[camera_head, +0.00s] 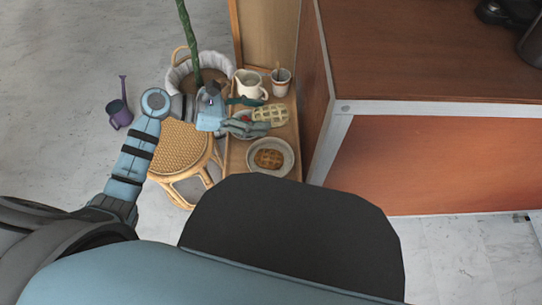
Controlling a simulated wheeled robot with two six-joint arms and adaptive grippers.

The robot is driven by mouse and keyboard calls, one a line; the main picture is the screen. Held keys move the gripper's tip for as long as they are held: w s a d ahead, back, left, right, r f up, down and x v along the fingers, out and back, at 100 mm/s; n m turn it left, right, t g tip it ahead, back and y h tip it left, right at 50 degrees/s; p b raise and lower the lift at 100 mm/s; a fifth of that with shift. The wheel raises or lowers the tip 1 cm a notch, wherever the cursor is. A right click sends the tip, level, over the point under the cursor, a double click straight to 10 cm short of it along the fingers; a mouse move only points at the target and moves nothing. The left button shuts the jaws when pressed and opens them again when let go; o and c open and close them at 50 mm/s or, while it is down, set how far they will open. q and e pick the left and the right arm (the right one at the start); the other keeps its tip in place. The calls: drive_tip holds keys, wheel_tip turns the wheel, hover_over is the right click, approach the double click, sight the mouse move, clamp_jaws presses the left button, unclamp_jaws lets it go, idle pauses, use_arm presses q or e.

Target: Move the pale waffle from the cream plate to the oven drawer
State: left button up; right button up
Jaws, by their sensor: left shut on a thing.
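The pale waffle (274,114) is a light, gridded piece over the narrow wooden shelf beside the counter. My left gripper (257,116) reaches in from the left and is shut on the waffle's left side. Whether the waffle touches anything below is unclear. A pale round plate (289,168) at the shelf's near end holds a browner waffle (269,158). The cream plate cannot be told for certain, and I cannot make out an oven drawer. My right gripper is not in view.
A cream jug (250,84) and a cup (281,82) stand behind the waffle. A wicker stool (183,148) and a lined basket (180,77) with a green stem are to the left. A purple watering can (120,115) stands on the floor. The wooden counter (430,50) blocks the right.

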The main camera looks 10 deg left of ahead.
use_arm(q)
drive_tip(key=shift+f, duration=0.15)
drive_tip(key=b, duration=0.6)
hover_over(259, 159)
wheel_tip(259, 159, down, 14)
drive_tip(key=shift+r, duration=0.2)
wheel_tip(259, 159, down, 4)
drive_tip(key=shift+f+b, duration=0.1)
drive_tip(key=shift+b, duration=0.9)
drive_tip(key=shift+f+b, duration=0.45)
drive_tip(key=shift+f, duration=0.4)
drive_tip(key=shift+r, duration=0.1)
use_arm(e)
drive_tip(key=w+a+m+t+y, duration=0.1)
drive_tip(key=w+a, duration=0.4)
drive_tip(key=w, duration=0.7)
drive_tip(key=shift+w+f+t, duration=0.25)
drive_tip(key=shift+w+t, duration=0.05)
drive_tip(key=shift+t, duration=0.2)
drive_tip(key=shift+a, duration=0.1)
use_arm(q)
drive_tip(key=shift+f, duration=0.2)
drive_tip(key=o, duration=1.1)
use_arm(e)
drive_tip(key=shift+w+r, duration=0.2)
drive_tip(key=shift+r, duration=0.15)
use_arm(q)
drive_tip(key=shift+o, duration=0.2)
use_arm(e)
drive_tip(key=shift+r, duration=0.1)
